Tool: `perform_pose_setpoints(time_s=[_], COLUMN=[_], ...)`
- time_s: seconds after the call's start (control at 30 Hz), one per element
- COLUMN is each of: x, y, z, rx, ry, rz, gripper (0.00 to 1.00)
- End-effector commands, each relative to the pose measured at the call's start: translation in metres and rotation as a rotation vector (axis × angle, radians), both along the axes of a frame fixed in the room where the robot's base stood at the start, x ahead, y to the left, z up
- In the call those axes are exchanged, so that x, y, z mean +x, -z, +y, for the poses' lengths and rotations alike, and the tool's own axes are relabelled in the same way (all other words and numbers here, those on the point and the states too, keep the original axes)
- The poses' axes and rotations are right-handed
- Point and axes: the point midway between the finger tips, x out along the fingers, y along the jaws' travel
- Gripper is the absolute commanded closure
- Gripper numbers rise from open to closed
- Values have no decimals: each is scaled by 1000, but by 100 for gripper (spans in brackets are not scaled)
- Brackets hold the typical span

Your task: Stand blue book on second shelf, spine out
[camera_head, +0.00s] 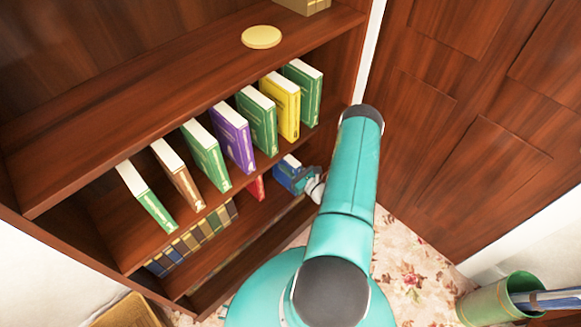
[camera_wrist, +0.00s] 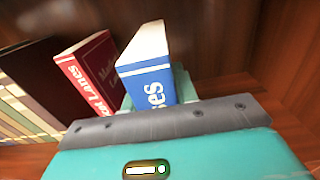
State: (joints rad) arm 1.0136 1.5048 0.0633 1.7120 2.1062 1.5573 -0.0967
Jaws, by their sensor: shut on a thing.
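The blue book (camera_head: 285,174) is at the right part of the shelf below the row of coloured books, partly hidden by my gripper (camera_head: 306,182). In the wrist view the blue book (camera_wrist: 148,85) is upright with a slight tilt, and its blue spine with white letters faces my camera. My gripper (camera_wrist: 154,94) is shut on it, with teal fingers showing beside it. A red book (camera_wrist: 88,75) leans to its left, with a small gap between them. The red book also shows in the head view (camera_head: 257,188). I cannot tell if the blue book touches the shelf board.
The wooden bookcase (camera_head: 140,82) has a row of several books (camera_head: 232,138) above. Dark volumes (camera_head: 190,243) stand left on the blue book's shelf. A yellow disc (camera_head: 261,37) lies on the upper board. A wooden door (camera_head: 480,110) and green bin (camera_head: 490,303) are at right.

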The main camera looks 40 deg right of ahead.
Motion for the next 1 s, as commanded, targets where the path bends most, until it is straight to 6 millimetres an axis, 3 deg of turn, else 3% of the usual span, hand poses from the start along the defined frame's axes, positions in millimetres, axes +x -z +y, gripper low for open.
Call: perform_pose_setpoints(time_s=[0.03, 0.13, 0.53, 0.67, 1.0], x=[0, 0, -4, -23, -95], y=[1, 1, -1, -1, -1], z=[0, 0, -1, -2, -3], rx=[0, 0, 0, 1, 1], ry=[0, 0, 2, 4, 4], rz=[0, 0, 2, 2, 1], gripper=[69, 50, 49, 49, 49])
